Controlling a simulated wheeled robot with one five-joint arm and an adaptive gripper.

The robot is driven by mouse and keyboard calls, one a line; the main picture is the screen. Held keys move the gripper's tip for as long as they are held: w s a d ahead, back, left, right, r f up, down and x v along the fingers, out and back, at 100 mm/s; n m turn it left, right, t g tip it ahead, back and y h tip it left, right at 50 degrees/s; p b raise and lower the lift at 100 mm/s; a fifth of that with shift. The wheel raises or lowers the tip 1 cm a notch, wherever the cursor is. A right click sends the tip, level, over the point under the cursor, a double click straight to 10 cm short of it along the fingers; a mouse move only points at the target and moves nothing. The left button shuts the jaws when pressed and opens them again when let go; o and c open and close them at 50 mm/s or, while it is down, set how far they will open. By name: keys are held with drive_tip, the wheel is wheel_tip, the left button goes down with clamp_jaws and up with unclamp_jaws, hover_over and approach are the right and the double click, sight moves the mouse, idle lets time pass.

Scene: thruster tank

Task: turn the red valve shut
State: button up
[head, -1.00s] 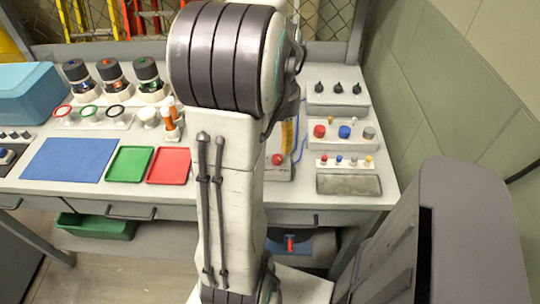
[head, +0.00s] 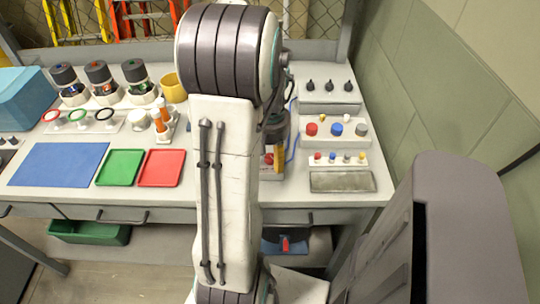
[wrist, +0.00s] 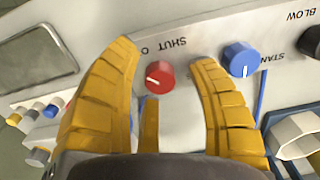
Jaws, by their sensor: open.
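The red valve (wrist: 159,77) is a round red knob with a white pointer mark, on a light grey panel in the wrist view. Gaps show between the fingers and the knob, and I see no contact. In the head view my arm hides most of the panel and gripper; only a patch of red and yellow shows beside it.
A blue knob (wrist: 240,58) stands close beyond the right finger. A black knob (wrist: 312,40) and a white hexagonal fitting (wrist: 295,135) are farther right. Small coloured buttons (wrist: 40,112) are at left. A yellow mug (head: 173,88) and red tray (head: 161,168) lie left of my arm.

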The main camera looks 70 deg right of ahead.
clamp_jaws()
idle(0.5)
drive_tip(key=m, duration=0.8)
drive_tip(key=shift+m+b, duration=0.35)
drive_tip(key=shift+m, duration=0.05)
drive_tip(key=m, duration=0.4)
drive_tip(key=shift+f+m, duration=0.1)
drive_tip(key=shift+m, duration=2.4)
